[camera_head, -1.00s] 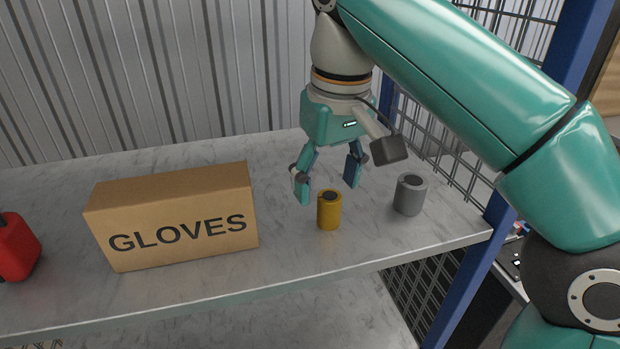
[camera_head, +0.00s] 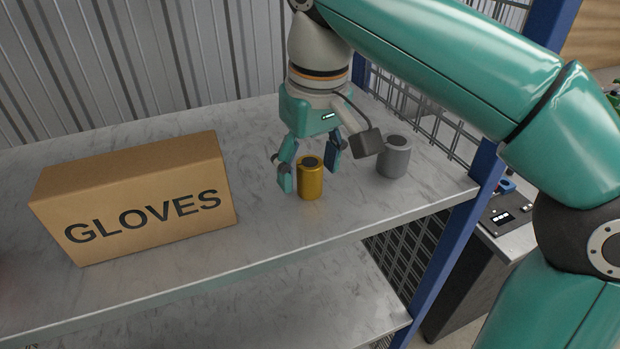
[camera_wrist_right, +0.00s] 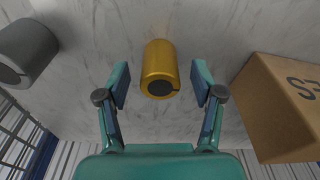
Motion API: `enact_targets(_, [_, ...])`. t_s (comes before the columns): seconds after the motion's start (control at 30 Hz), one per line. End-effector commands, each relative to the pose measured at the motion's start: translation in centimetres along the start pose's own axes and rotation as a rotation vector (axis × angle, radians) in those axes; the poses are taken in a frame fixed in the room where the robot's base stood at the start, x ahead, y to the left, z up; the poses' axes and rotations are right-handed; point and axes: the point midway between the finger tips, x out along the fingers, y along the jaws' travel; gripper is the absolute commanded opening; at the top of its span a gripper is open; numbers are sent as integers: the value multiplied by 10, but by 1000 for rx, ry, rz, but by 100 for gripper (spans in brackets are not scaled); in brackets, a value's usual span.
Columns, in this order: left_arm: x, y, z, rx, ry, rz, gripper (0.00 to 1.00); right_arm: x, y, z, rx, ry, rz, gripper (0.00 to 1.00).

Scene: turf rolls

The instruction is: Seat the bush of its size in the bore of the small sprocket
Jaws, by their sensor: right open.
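A yellow-gold bush (camera_head: 311,184) with a dark bore stands upright on the marbled shelf. A wider grey bush (camera_head: 394,160) stands to its right. In the right wrist view the gold bush (camera_wrist_right: 159,62) lies in line with the gap between the fingers, and the grey bush (camera_wrist_right: 30,48) is at the upper left. My right gripper (camera_head: 309,170) points down at the gold bush, open, a finger on either side with clear gaps; it also shows in the right wrist view (camera_wrist_right: 161,84). The small sprocket and my left gripper are not in view.
A cardboard box marked GLOVES (camera_head: 140,200) stands left of the gold bush. A blue post (camera_head: 455,235) and wire mesh (camera_head: 425,125) bound the shelf at the right. A corrugated wall (camera_head: 150,60) is behind. The shelf (camera_head: 260,225) is clear in front of the bush.

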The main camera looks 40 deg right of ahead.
Motion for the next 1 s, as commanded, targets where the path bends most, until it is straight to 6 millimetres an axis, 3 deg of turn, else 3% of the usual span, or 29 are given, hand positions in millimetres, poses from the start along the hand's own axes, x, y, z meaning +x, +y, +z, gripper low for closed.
enact_targets(0.2, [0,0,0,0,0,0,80,0,0,0,1,1,-1,65])
enact_targets(0.6, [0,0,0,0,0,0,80,0,0,0,1,1,-1,0])
enact_targets(1.0, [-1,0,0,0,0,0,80,-4,0,-1,1,3,-1,0])
